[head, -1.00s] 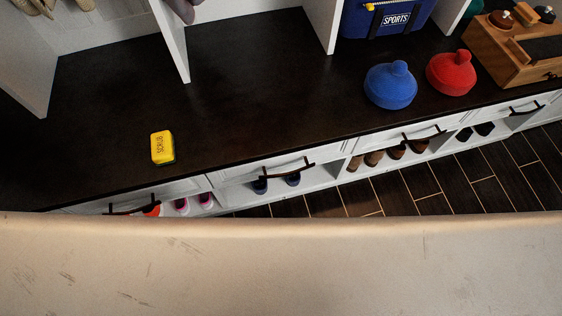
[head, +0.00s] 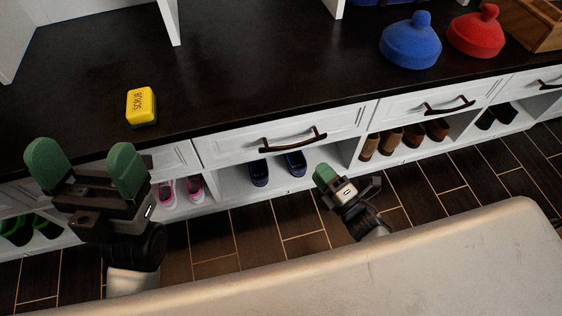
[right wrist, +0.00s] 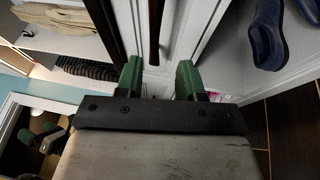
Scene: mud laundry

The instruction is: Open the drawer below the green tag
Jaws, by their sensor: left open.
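White drawers with dark handles run under the dark bench top. The middle drawer (head: 235,142) is shut, with its handle (head: 293,139) in clear view. Another shut drawer (head: 425,108) lies to its right. The drawer at the left is partly hidden behind my left gripper (head: 87,165), which is open and empty. My right gripper (head: 325,176) is low, in front of the shoe cubbies. In the right wrist view its green fingers (right wrist: 159,78) are apart and empty, with a dark handle (right wrist: 155,30) ahead of them. I see no green tag in any view.
Pink-trimmed, blue and brown shoes fill cubbies under the drawers. The plank floor (head: 220,240) in front is bare.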

